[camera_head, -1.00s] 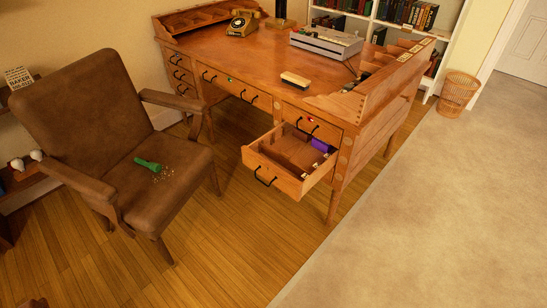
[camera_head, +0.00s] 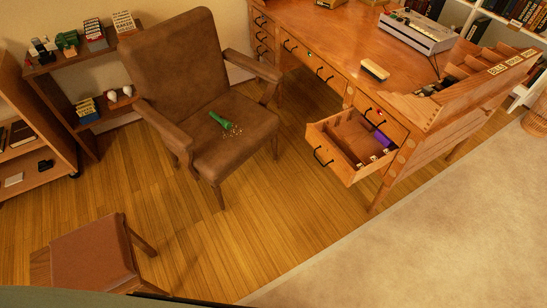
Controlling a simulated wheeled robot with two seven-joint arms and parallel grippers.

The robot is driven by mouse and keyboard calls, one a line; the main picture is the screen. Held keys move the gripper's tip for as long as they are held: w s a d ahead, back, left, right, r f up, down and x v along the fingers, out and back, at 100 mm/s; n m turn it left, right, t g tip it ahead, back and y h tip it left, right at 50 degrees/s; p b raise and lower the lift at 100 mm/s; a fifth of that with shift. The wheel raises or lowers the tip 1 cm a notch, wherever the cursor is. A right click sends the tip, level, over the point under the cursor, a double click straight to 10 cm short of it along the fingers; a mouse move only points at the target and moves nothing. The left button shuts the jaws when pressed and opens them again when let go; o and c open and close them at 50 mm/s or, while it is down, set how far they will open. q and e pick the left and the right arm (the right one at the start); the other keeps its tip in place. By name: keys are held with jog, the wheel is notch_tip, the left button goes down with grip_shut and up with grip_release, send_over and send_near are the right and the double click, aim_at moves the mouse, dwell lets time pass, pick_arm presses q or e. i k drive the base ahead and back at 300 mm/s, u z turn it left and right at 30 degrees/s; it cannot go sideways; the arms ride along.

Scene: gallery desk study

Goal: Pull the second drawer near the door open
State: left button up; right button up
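The wooden desk (camera_head: 325,42) stands at the upper right. In its right-hand pedestal, the second drawer (camera_head: 334,161) is pulled well out, with a black handle (camera_head: 322,157) on its front. Inside it are dividers and a purple item (camera_head: 382,138). The drawer above it (camera_head: 388,121) is shut and has a red mark near its handle. Neither of my grippers is in view, and nothing is seen touching the open drawer.
A brown armchair (camera_head: 185,75) with a green torch-like object (camera_head: 220,119) on its seat stands left of the desk. A stool (camera_head: 92,256) is at the lower left, shelves (camera_head: 75,62) at the left. Wooden floor before the drawer is clear; grey floor (camera_head: 440,220) lies right.

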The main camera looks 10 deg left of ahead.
aim_at(374, 155)
jog(key=u, duration=0.8)
jog(key=i, duration=1.45)
jog(key=z, duration=2)
